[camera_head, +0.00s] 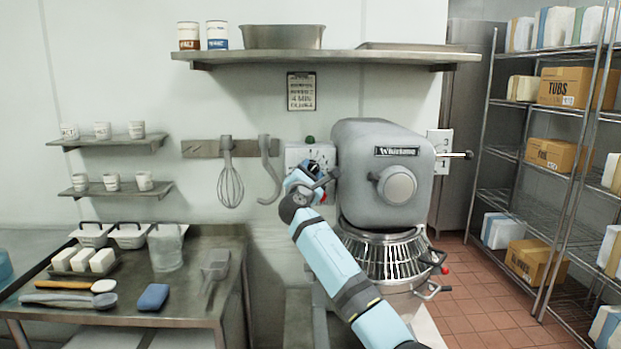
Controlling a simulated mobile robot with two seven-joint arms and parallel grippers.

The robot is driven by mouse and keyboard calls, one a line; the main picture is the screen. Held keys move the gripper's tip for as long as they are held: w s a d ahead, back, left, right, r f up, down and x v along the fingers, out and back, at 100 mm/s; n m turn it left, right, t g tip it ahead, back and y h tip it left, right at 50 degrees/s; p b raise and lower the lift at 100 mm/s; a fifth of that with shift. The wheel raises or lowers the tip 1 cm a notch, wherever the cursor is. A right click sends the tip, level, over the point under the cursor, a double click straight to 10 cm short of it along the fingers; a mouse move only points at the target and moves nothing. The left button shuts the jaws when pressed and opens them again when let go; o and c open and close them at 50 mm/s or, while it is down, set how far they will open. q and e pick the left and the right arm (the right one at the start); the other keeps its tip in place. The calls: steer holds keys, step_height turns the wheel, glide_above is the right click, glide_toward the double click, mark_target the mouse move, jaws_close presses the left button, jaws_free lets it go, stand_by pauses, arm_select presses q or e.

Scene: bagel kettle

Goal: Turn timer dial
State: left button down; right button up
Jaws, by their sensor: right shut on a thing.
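A grey stand mixer (385,165) stands in the middle, with a wire bowl guard (385,256) below its head. A pale control panel (297,155) with a green button (310,140) on top is on the mixer's left side. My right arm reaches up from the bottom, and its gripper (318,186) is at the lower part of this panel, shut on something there. The gripper and wrist cover the thing held, so the timer dial is not clearly seen. A little red shows beside the fingers. My left gripper is out of view.
A steel table (215,300) at left holds tubs, white blocks, a clear jug (167,247), a blue sponge (153,297) and utensils. A whisk (230,182) and a dough hook (268,170) hang left of the panel. Wire shelving (525,200) with boxes stands right; open tiled floor lies before it.

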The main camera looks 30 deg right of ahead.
steer(key=shift+r+m+g, duration=0.25)
steer(key=shift+m+g, duration=0.05)
steer(key=shift+m, duration=0.4)
steer(key=o, duration=0.8)
steer(key=shift+o, duration=0.4)
steer(key=shift+f, duration=0.15)
steer(key=shift+s+a+f, duration=0.2)
steer(key=shift+a, duration=0.1)
steer(key=b+v, duration=0.1)
steer(key=v, duration=1.1)
steer(key=shift+s+a, duration=0.3)
steer(key=shift+f, duration=0.1)
